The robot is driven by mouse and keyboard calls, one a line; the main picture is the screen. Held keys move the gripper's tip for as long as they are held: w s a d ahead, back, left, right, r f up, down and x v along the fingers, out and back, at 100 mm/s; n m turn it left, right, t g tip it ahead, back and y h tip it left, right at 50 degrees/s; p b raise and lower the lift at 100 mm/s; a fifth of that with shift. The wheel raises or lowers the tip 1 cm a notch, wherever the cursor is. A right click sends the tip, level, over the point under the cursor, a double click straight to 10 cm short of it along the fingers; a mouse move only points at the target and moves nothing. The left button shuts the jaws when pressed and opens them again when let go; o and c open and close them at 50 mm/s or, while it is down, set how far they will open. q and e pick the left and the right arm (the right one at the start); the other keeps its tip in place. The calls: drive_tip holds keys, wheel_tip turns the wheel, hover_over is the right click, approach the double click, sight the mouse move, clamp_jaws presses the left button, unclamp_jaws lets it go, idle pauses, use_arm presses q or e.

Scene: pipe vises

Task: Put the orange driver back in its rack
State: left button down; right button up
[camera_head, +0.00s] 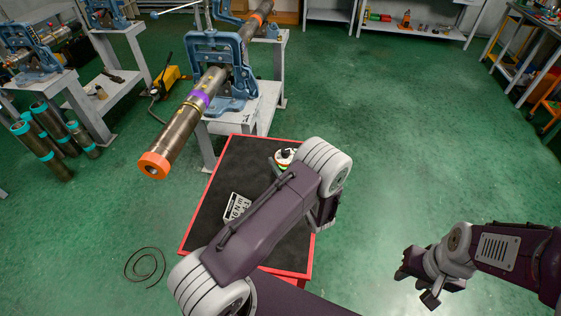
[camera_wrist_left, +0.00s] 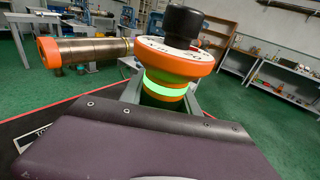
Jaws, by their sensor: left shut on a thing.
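The orange driver (camera_wrist_left: 172,60) has an orange-rimmed disc, a pale dial top, a black knob and a glowing green ring. In the left wrist view it stands upright between the grey fingers of my left gripper (camera_wrist_left: 163,98), which is shut on it. My left arm hides much of that gripper. My right gripper (camera_head: 417,286) is open and empty over the floor at the lower right. I cannot make out a rack for the driver.
A card with printed letters (camera_head: 237,208) lies on the cart. A long pipe (camera_head: 180,125) with an orange end ring sits in a blue vise (camera_head: 220,68) beyond the cart and juts out to its left. Shelves stand at the back.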

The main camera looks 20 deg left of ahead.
use_arm(q)
drive_tip(key=shift+f, duration=0.1)
idle(0.7)
drive_tip(key=c, duration=0.8)
unclamp_jaws()
drive_tip(key=shift+f, duration=0.1)
drive_tip(key=b+v, duration=0.2)
drive_tip(key=v, duration=0.7)
drive_tip(key=shift+d, duration=0.1)
